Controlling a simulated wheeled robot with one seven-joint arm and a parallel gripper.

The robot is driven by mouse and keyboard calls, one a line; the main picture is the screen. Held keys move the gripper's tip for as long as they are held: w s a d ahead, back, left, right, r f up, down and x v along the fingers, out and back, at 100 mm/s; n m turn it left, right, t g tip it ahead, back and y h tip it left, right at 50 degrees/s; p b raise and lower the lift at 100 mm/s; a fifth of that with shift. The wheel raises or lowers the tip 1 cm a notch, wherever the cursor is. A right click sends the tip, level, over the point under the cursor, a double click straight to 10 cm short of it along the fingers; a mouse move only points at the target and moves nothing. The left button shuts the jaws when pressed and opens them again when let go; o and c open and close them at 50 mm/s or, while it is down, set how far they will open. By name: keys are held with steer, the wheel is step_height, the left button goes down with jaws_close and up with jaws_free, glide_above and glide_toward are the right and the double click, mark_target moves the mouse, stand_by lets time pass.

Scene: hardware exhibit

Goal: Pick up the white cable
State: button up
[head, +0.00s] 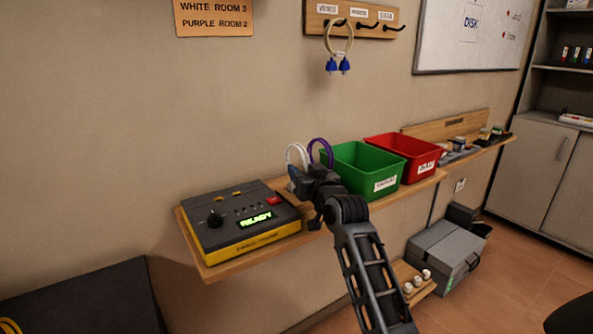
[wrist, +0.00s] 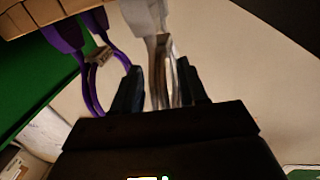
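The white cable (head: 297,153) stands as a loop on the wooden shelf, left of the purple cable (head: 320,148). My gripper (head: 291,182) is low at the white cable in the head view, and my arm hides part of it there. In the wrist view the white cable (wrist: 160,70) runs between the two fingertips of my gripper (wrist: 162,85). The fingers are apart, with a narrow gap beside the left finger. The purple cable (wrist: 92,85) is just left of the left finger, close to it.
A green bin (head: 360,172) and a red bin (head: 405,155) stand right of the cables. A yellow and black device (head: 240,222) reading READY sits left on the shelf (head: 215,272). A cable with blue plugs (head: 338,66) hangs on a wall hook.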

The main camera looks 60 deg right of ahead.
jaws_close()
stand_by(0.3)
